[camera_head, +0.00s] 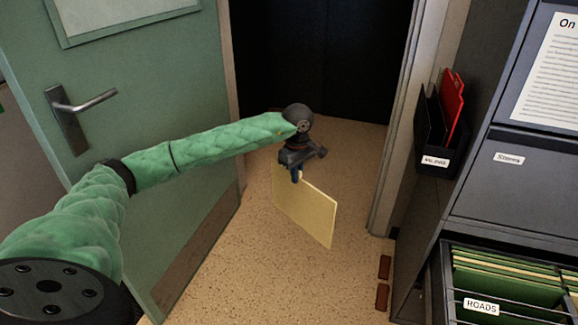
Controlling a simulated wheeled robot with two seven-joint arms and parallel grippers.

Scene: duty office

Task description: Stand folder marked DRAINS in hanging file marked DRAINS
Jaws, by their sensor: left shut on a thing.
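My left gripper (298,172), at the end of my green-sleeved arm, is shut on a pale yellow folder (306,208). It holds the folder by its top edge, and the folder hangs tilted above the speckled floor in front of the doorway. No marking is readable on the folder. An open drawer (447,290) at the lower right holds several green hanging files (503,277). A label reading ROADS (481,306) is at its front. No DRAINS label can be read, and the drawer is cut off by the frame edge. My right gripper is not in view.
A green door (150,120) with a lever handle (85,104) stands open at the left. A dark wall holder (436,135) with a red folder (452,100) hangs at the right, near a closed grey drawer (515,190).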

